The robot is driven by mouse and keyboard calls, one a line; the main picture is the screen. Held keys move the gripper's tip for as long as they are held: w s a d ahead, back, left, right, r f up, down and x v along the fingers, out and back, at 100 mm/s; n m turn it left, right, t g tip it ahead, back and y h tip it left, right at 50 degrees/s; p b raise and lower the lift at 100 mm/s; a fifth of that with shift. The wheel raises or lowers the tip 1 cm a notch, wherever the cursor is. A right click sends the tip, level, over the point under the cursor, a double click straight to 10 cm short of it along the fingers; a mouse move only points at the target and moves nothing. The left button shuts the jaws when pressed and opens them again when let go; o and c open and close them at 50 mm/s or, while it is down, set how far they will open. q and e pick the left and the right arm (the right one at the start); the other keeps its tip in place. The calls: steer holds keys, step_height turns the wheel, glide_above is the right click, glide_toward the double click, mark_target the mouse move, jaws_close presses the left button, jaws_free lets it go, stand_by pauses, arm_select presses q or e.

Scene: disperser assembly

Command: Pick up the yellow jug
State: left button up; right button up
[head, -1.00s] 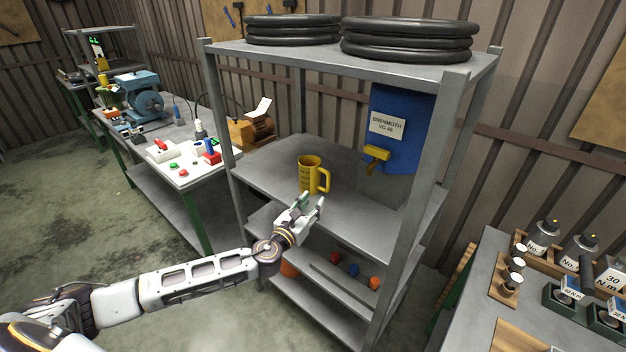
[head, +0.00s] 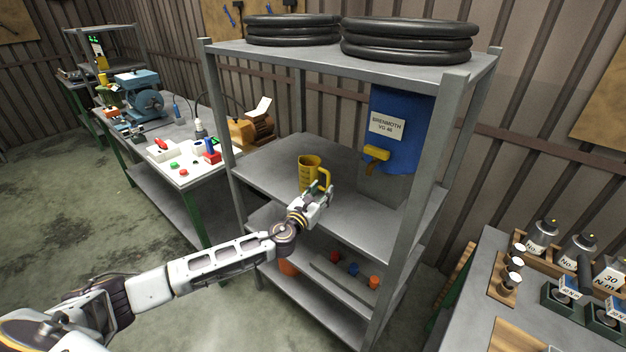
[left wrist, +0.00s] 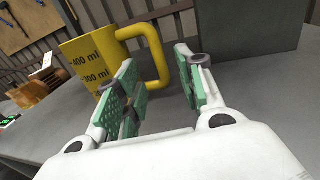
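The yellow jug (head: 309,172) stands upright on the middle shelf of the grey rack, with its handle to the right. My left gripper (head: 321,193) is at the shelf's front, close to the handle. In the left wrist view the jug (left wrist: 90,65) shows volume marks, and its handle rises just beyond the fingers. The left gripper (left wrist: 160,85) is open, with green pads apart and the lower part of the handle lying near or between the tips; I cannot tell if they touch. My right gripper is not in view.
A blue drum (head: 402,130) with a yellow tap stands behind right of the jug on the grey rack (head: 268,158). Rack posts flank the shelf, and black tyres (head: 405,42) lie on top. Lower shelves hold small coloured items. The shelf left of the jug is clear.

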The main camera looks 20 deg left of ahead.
mark_target(328, 184)
arm_select(q)
steer(key=shift+w+d+r+p, duration=0.1)
steer(key=shift+w+d+p, duration=0.1)
steer(key=shift+w, duration=0.5)
steer(key=shift+w+d+r+p, duration=0.1)
steer(key=shift+w+d, duration=0.05)
steer(key=shift+w, duration=0.55)
steer(key=shift+w+d+f, duration=0.1)
steer(key=shift+w+d, duration=0.05)
steer(key=shift+w, duration=1)
jaws_close()
